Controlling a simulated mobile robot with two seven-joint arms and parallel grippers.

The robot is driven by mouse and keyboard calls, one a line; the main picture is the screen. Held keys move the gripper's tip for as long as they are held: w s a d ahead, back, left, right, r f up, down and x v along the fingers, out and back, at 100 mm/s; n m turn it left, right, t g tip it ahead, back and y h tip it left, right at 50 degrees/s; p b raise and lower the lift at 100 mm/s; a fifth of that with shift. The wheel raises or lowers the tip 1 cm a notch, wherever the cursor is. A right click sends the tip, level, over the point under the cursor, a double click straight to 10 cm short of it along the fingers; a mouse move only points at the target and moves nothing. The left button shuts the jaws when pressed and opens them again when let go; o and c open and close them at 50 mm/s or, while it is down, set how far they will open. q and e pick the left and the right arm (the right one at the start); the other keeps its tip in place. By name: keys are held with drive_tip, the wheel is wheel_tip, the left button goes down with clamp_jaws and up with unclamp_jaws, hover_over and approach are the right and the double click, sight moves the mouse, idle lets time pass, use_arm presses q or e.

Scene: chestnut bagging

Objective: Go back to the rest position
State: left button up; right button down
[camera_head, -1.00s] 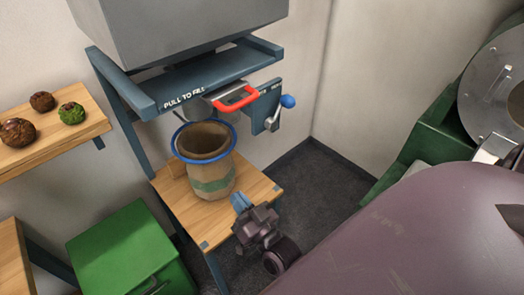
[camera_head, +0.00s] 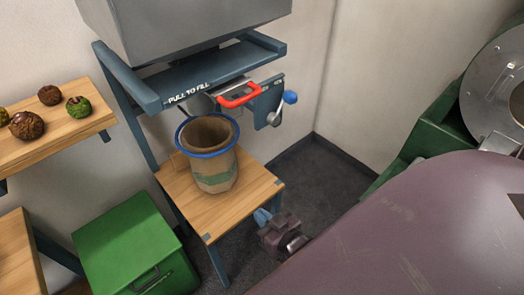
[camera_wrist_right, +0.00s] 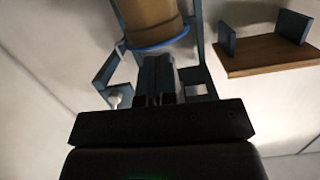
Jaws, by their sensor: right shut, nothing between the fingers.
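My right gripper (camera_head: 262,216) is low in the head view, just off the front right edge of the small wooden stand (camera_head: 200,207). Its fingers are together with nothing between them. In the right wrist view its closed fingers (camera_wrist_right: 157,75) point toward the bag stand. The brown bag (camera_head: 215,172) with a blue rim ring and a green band stands upright on the wooden stand, apart from the gripper. The bag also shows in the right wrist view (camera_wrist_right: 150,20). My left gripper is not in view.
Above the bag is a grey hopper (camera_head: 190,25) with a red handle (camera_head: 239,95) and a blue-knobbed lever (camera_head: 290,97). A shelf (camera_head: 75,130) with chestnuts is at left, a green box (camera_head: 130,235) below. Green machinery (camera_head: 430,135) stands at right. Dark floor between is clear.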

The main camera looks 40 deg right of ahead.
drive_tip(key=shift+f, duration=0.1)
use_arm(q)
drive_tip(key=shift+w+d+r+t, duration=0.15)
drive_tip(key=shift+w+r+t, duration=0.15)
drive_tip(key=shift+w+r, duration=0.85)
use_arm(e)
drive_tip(key=s+d+f+n+g+h, duration=0.1)
drive_tip(key=s+d+f+g, duration=0.2)
drive_tip(key=s, duration=0.4)
drive_tip(key=shift+s+d+f+g, duration=0.35)
drive_tip(key=shift+d+f+g, duration=0.05)
drive_tip(key=shift+f+g, duration=0.55)
